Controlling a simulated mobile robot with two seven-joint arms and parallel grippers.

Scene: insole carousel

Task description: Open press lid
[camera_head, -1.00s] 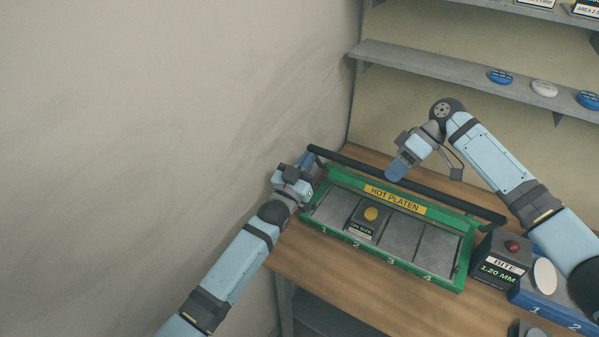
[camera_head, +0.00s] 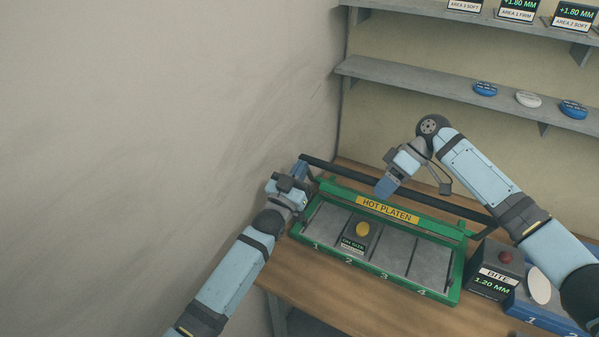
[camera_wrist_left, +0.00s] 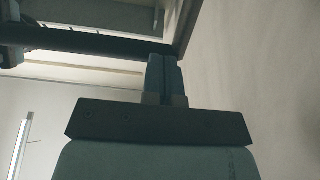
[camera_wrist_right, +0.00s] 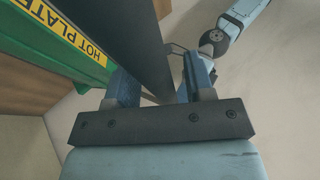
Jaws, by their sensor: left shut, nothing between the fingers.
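The hot platen press has a green frame (camera_head: 395,275) with numbered slots and a yellow HOT PLATEN label (camera_head: 388,209). A long black bar (camera_head: 340,171) runs along its back; it is at the far side, clear of the slots. No separate lid panel shows over the slots. My left gripper (camera_head: 303,170) is shut and empty at the bar's left end; its closed fingers (camera_wrist_left: 163,62) are close to the dark bar (camera_wrist_left: 90,40) in the left wrist view. My right gripper (camera_head: 384,187) is open over the bar's middle, and the bar (camera_wrist_right: 138,40) passes between or just beyond its fingers; contact is unclear.
A dark block with a yellow button (camera_head: 362,230) sits in slot 2. A BITE box (camera_head: 497,268) with a red button and a blue tray (camera_head: 540,315) stand at right. Shelves (camera_head: 430,80) are behind. The wall (camera_head: 150,120) is close on the left.

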